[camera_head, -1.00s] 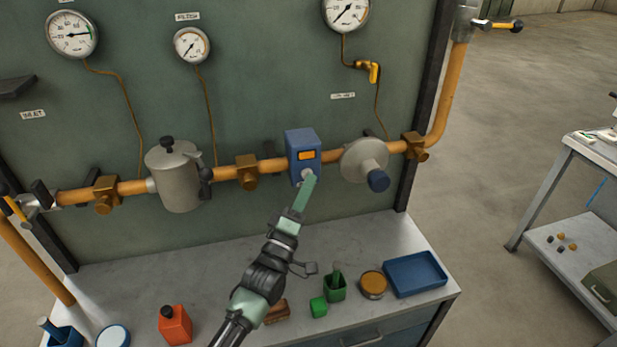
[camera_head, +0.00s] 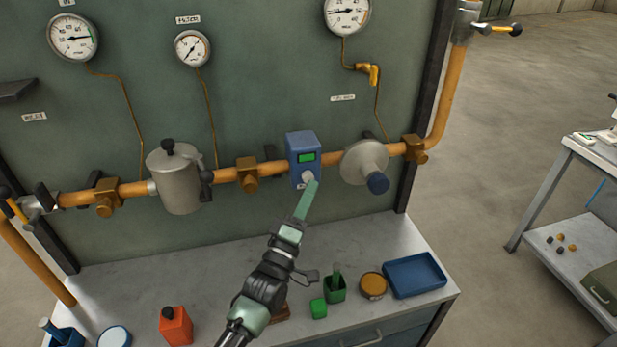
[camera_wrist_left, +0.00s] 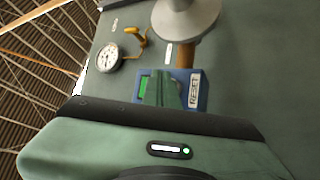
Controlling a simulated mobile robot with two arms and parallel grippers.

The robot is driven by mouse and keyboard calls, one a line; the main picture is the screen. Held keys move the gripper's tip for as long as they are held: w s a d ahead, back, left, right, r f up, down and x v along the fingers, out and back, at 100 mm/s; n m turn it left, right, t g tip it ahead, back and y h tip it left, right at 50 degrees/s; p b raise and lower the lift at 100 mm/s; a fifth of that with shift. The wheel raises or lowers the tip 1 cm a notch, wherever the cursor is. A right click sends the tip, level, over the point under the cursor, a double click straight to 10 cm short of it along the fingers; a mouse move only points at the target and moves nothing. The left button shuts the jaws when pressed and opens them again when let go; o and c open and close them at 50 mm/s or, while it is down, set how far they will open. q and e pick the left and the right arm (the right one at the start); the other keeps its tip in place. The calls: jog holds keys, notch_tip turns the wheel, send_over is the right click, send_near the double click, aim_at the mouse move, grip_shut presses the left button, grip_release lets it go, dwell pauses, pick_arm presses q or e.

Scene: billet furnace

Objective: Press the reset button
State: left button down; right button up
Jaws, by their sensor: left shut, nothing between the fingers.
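The blue box (camera_head: 302,146) sits on the orange pipe and has a small lit green display (camera_head: 306,157). The pale round reset button (camera_head: 308,176) is on the lower front of the box. My left gripper (camera_head: 312,187) is shut and empty, its tip just below and in front of the button. I cannot tell whether the tip touches it. In the left wrist view the blue box (camera_wrist_left: 203,92) shows a RESET label (camera_wrist_left: 194,90), and the green fingers (camera_wrist_left: 171,92) cover part of its face and hide the button. My right gripper is not in view.
Below, the bench holds a blue tray (camera_head: 414,274), an orange bottle (camera_head: 175,325) and small containers. Several gauges hang above.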

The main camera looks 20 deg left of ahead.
pick_arm(q)
jog(key=shift+s+d, duration=0.1)
jog(key=shift+s+d+p, duration=0.45)
jog(key=shift+s+d, duration=0.25)
jog(key=shift+s, duration=0.35)
jog(key=shift+s+d+p, duration=0.45)
jog(key=shift+s+d, duration=0.2)
jog(key=shift+s, duration=0.35)
